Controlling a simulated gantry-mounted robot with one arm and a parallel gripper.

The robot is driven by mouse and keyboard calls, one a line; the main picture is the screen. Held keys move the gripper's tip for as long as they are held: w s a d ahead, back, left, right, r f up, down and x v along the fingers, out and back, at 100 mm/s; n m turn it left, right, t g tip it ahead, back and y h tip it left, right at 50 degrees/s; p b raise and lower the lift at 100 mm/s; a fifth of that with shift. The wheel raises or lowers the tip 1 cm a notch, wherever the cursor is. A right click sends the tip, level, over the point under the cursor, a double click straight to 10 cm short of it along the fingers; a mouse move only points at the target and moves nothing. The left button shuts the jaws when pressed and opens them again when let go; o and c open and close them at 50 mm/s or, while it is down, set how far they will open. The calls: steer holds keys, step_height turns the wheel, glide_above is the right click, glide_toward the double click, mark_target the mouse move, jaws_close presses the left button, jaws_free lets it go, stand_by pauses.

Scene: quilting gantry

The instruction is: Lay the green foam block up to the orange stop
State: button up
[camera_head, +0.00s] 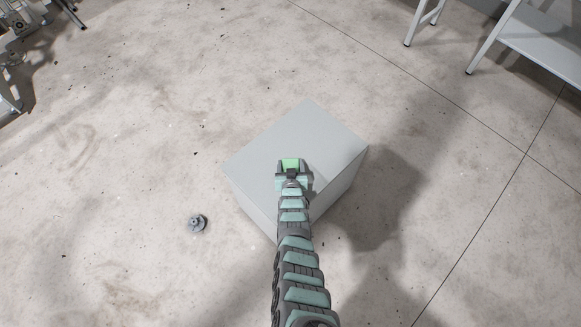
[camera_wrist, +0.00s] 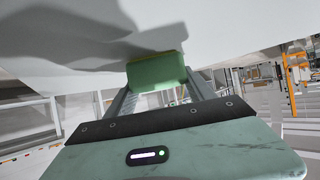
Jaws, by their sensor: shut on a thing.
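The green foam block (camera_head: 291,163) is in my gripper (camera_head: 291,170), over the top of a pale grey box (camera_head: 320,130). In the wrist view the green block (camera_wrist: 157,71) sits between the two fingers of my gripper (camera_wrist: 160,86), which are shut on it. The pale grey surface (camera_wrist: 225,30) fills the upper part of that view, close to the block, with a shadow on it. I cannot tell whether the block touches it. I cannot make out an orange stop in either view.
A small dark grey round part (camera_head: 197,223) lies on the concrete floor left of the box. A white-legged table (camera_head: 545,45) stands at the top right. Machinery (camera_head: 25,30) is at the top left. Orange posts (camera_wrist: 288,75) show in the distant background. The floor around the box is mostly clear.

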steer(key=shift+w, duration=0.1)
steer(key=shift+f, duration=0.15)
steer(key=o, duration=1.3)
steer(key=shift+r, duration=0.2)
